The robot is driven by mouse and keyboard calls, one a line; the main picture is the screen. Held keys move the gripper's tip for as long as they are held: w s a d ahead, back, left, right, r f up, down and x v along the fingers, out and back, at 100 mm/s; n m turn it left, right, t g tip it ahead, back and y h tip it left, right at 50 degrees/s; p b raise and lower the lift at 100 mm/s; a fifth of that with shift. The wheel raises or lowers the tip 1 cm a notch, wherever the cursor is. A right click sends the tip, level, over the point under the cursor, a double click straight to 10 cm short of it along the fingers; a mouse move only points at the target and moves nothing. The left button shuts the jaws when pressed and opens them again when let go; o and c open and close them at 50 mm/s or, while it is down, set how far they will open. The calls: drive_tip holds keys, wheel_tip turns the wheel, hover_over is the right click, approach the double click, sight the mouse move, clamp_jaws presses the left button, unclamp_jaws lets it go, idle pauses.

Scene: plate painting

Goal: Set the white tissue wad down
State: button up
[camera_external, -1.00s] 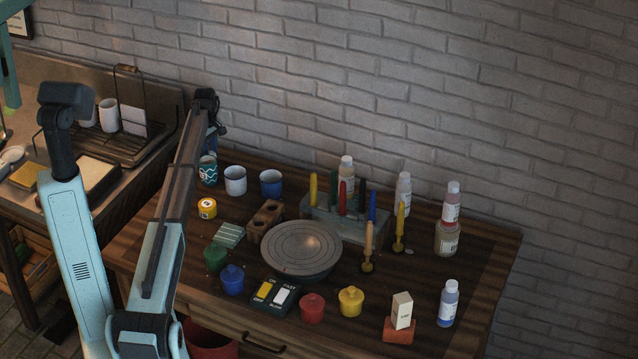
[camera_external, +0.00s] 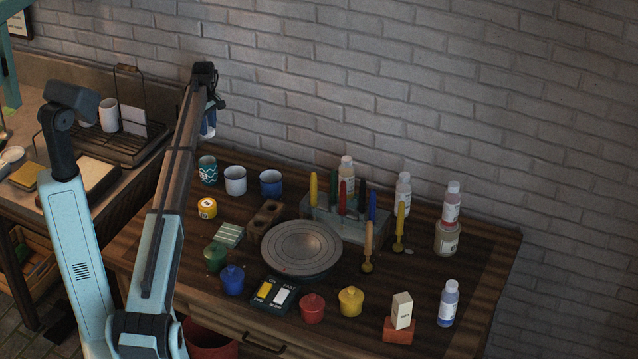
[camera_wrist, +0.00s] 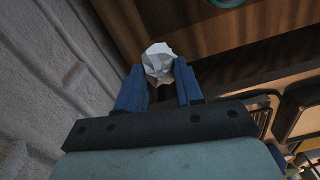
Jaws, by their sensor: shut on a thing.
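The white tissue wad (camera_wrist: 157,60) is a crumpled, faceted lump between the two blue fingertips of my gripper (camera_wrist: 158,76) in the wrist view. My gripper is shut on it. In the external view my gripper (camera_external: 209,122) hangs at the back left of the table, above and behind the teal patterned cup. The white wad (camera_external: 208,132) shows small below the fingers. It appears held above the wooden table (camera_external: 440,290), apart from its surface.
The teal patterned cup (camera_external: 208,173), a white cup (camera_external: 235,182) and a blue cup (camera_external: 271,184) stand near the gripper. The brick wall (camera_external: 300,90) is close behind. A drying rack (camera_external: 140,145) is at left. A round grey turntable (camera_external: 301,248) sits mid-table.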

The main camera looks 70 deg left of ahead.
drive_tip(key=w+d+n, duration=0.2)
drive_tip(key=w+d, duration=2.2)
drive_tip(key=w, duration=0.3)
drive_tip(key=shift+s+f, duration=0.15)
drive_tip(key=shift+f, duration=4.7)
drive_tip(key=shift+f, duration=0.1)
drive_tip(key=o, duration=1)
wheel_tip(320, 180, up, 12)
